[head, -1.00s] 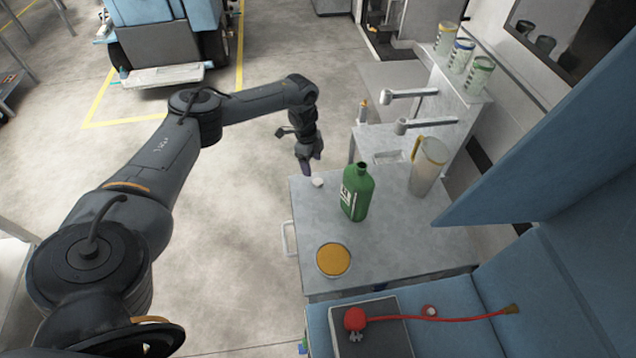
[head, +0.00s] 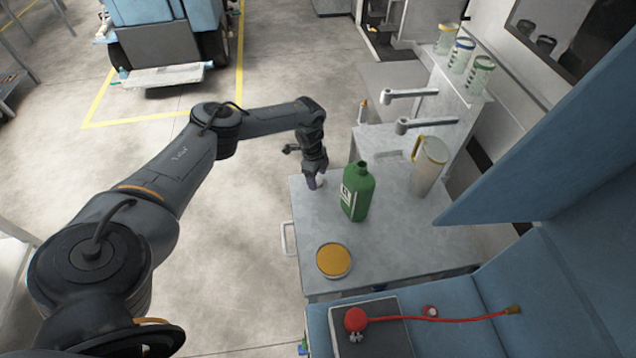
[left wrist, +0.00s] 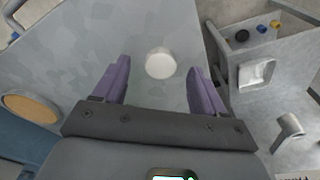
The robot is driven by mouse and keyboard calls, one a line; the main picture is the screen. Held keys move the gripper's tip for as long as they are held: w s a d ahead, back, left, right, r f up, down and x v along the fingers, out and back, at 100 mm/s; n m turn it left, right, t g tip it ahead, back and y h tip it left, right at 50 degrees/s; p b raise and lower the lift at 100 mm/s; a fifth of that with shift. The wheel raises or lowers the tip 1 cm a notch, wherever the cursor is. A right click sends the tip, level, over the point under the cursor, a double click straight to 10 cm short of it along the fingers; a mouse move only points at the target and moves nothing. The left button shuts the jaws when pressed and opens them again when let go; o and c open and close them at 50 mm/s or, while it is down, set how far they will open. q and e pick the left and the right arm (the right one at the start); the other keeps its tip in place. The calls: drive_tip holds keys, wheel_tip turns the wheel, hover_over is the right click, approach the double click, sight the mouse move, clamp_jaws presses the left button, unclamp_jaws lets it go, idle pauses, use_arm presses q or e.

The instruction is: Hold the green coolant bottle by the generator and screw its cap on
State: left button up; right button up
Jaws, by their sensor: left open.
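The green coolant bottle (head: 357,191) stands upright on the grey table, its neck bare. The white cap (left wrist: 160,63) lies on the table in the left wrist view, between and slightly beyond my left gripper's two purple fingers (left wrist: 158,88). In the head view my left gripper (head: 314,183) points down at the table's far left corner, left of the bottle, and largely covers the cap. It is open and empty. The bottle is not visible in the left wrist view. My right gripper is in neither view. I cannot make out the generator for certain.
On the table (head: 300,215), a round tin with an orange-yellow top (head: 333,260) sits near the front and a clear jug (head: 428,166) stands right of the bottle. A red hose (head: 430,318) lies on the blue surface in front.

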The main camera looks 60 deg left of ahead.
use_arm(q)
drive_tip(key=shift+f, duration=0.65)
drive_tip(key=c, duration=1.1)
